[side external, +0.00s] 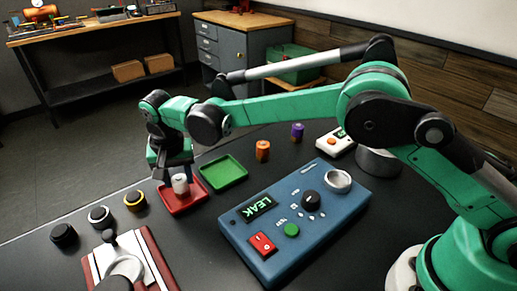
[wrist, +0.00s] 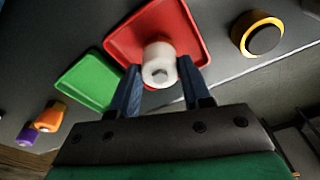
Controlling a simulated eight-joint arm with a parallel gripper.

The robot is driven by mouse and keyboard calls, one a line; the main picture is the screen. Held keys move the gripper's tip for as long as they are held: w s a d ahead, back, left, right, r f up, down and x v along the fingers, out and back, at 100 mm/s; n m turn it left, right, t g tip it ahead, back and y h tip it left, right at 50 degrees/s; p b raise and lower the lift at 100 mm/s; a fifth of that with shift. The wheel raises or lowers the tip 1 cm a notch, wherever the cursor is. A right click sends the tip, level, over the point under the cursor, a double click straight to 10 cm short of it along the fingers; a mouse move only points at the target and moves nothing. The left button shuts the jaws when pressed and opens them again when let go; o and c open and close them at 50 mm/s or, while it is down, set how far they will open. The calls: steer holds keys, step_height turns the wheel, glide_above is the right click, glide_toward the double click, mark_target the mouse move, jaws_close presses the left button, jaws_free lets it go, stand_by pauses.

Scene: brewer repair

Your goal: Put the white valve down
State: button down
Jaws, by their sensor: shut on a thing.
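The white valve (wrist: 159,62) is a small white cylinder with a hole in its end. In the wrist view it sits between the two blue fingers of my gripper (wrist: 160,85), which is shut on it. In the side external view the white valve (side external: 180,184) is upright under my gripper (side external: 178,172), over the red tray (side external: 196,203). The red tray also shows behind the valve in the wrist view (wrist: 190,30). I cannot tell whether the valve touches the tray floor.
A green tray (side external: 223,170) lies beside the red one. An orange cylinder (side external: 262,151) and a purple one (side external: 297,132) stand behind. A blue tester box (side external: 290,240) reads LEAK. Several round caps (side external: 100,216) and a red-and-white press (side external: 125,262) are at the left front.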

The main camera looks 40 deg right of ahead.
steer(key=shift+c, duration=2)
jaws_free()
steer(key=shift+f, duration=0.1)
